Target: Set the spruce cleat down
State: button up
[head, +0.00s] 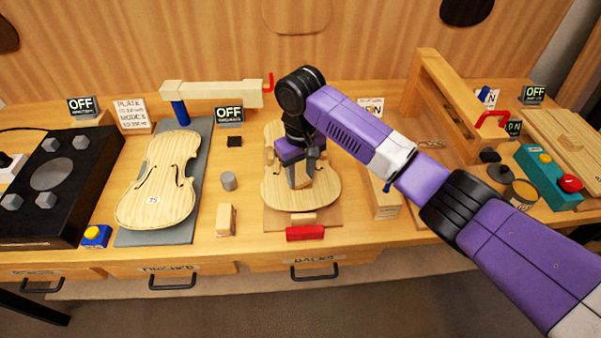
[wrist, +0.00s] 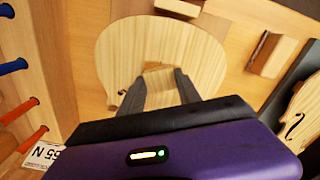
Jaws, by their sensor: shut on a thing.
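My gripper (head: 300,180) is over the lower half of the middle violin plate (head: 328,192), pointing down. In the wrist view, the two dark fingers of my gripper (wrist: 160,78) are shut on the spruce cleat (wrist: 158,69), a small pale wood piece at the fingertips. The pale plate (wrist: 190,45) lies behind it. I cannot tell whether the cleat touches the plate. In the head view, my gripper and wrist hide part of the plate.
A red block (head: 306,233) lies at the plate's front edge. A small wood block (head: 226,219) and a grey cylinder (head: 229,181) stand to the left, beside another violin plate (head: 160,185) on a grey board. A wooden frame (head: 455,100) stands at right.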

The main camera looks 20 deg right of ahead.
aim_at(300, 178)
jog(key=shift+f, duration=0.15)
jog(key=o, duration=1.3)
notch_tip(300, 178, up, 12)
jog(key=shift+r, duration=0.2)
